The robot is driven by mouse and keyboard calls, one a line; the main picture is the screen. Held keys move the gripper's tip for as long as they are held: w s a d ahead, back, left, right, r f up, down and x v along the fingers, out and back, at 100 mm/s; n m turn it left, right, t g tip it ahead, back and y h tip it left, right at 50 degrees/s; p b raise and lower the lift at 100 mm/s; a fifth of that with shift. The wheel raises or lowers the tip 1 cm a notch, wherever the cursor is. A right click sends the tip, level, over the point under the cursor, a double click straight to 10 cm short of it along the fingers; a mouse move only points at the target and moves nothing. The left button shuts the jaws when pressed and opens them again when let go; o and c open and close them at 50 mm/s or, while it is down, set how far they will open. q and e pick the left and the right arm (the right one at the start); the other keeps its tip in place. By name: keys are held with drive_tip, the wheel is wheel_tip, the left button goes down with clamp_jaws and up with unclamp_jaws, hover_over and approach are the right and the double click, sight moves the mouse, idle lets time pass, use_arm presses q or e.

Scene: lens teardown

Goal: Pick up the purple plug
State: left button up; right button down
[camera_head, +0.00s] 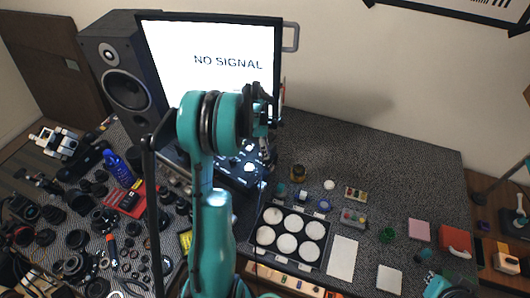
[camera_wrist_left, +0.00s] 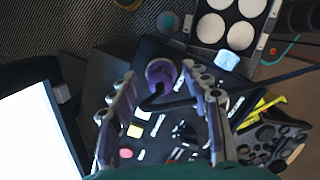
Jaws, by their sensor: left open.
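The purple plug (camera_wrist_left: 161,70) shows in the left wrist view as a round purple piece with a dark centre. It lies between the two fingertips of my left gripper (camera_wrist_left: 160,86), which is open with a gap on both sides; I cannot tell how far below them it is. In the head view my left gripper (camera_head: 262,108) is by the monitor's lower right corner, partly hidden by its own wrist. The plug cannot be made out there. My right gripper (camera_head: 437,286) shows only in part at the lower right; its jaws are unclear.
The monitor (camera_head: 210,60) stands close behind the left gripper. A dark lit board (camera_head: 238,172) lies below it. A tray of white discs (camera_head: 272,212) sits in front, and a cable (camera_wrist_left: 250,84) crosses the wrist view. Lens parts crowd the left; the right back mat (camera_head: 400,150) is clear.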

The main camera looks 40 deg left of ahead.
use_arm(q)
clamp_jaws()
drive_tip(key=shift+r, duration=0.1)
drive_tip(key=shift+r, duration=0.4)
drive_tip(key=r, duration=0.2)
drive_tip(key=d+r, duration=0.1)
drive_tip(key=r, duration=0.1)
drive_tip(key=shift+p, duration=0.4)
drive_tip(key=w+d+r, duration=0.1)
drive_tip(key=d+r, duration=0.5)
drive_tip(key=d, duration=0.4)
drive_tip(key=shift+d+p, duration=0.35)
drive_tip(key=shift+p, duration=0.05)
